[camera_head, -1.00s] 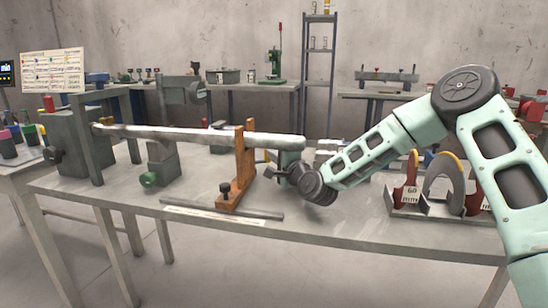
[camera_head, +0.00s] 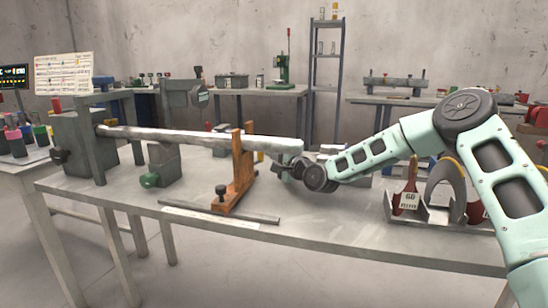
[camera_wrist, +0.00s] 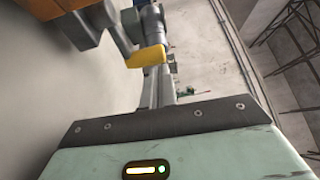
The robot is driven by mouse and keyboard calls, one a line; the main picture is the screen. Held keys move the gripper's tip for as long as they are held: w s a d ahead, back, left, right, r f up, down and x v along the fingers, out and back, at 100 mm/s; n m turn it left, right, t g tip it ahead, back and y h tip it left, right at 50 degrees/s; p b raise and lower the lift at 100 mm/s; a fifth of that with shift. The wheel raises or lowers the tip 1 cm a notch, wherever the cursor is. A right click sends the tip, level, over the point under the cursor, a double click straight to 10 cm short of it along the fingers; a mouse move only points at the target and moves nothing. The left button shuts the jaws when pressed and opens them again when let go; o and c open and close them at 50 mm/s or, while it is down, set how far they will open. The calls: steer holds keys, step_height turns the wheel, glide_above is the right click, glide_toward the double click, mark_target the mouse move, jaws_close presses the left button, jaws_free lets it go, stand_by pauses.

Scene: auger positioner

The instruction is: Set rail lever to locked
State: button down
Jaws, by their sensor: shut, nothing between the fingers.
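A yellow-tipped lever (camera_wrist: 147,57) shows in the wrist view, on a grey fitting near an orange block; it looks like the rail lever. Its set position cannot be told. My gripper (camera_wrist: 160,88) is shut and empty, with its narrow grey fingers pointing toward the lever and close to the yellow tip; whether they touch is unclear. In the head view my gripper (camera_head: 290,170) is low at the bench, just right of the orange rest (camera_head: 240,170) and under the free end of the long bar (camera_head: 200,137). The lever cannot be made out there.
The bar runs left to a grey machine head (camera_head: 85,140). A green knob (camera_head: 150,180) and a black knob (camera_head: 221,191) stand out in front. A rack with red and grey gauges (camera_head: 440,195) is on the right.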

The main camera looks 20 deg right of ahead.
steer(key=shift+x, duration=1.25)
steer(key=shift+w+d+f, duration=0.1)
steer(key=shift+w+d, duration=0.05)
stand_by(0.7)
